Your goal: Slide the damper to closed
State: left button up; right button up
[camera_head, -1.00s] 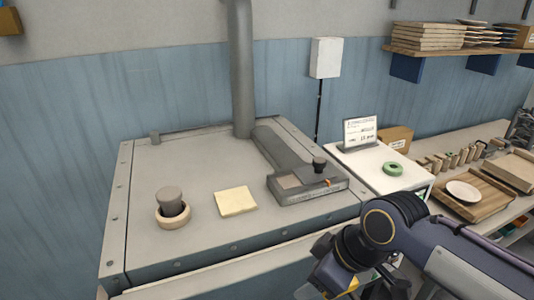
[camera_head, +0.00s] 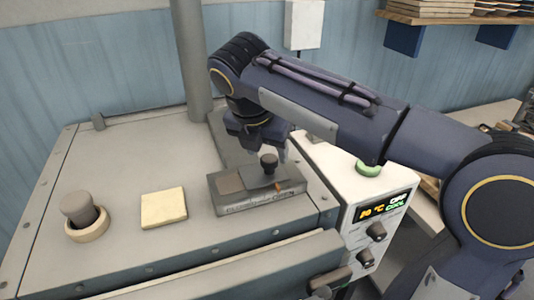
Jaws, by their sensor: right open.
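The damper is a low grey slide box (camera_head: 230,202) on the dryer's top, with lettering along its front edge. Its dark round knob (camera_head: 268,163) stands upright near the right end, above the orange pointer (camera_head: 278,187). The front lettering seems to read CLOSED at the left and OPEN at the right. My right gripper (camera_head: 264,146) is just behind and above the knob, pointing down. It is open; its fingertips are partly hidden, and I cannot tell whether they touch the knob. My left gripper is not in view.
A grey pipe (camera_head: 188,60) rises behind the damper. A control box (camera_head: 357,190) with a lit display and a green ring (camera_head: 368,169) stands at the right.

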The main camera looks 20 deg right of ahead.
jog(key=shift+x, duration=1.1)
jog(key=shift+d, duration=0.1)
jog(key=shift+c, duration=0.3)
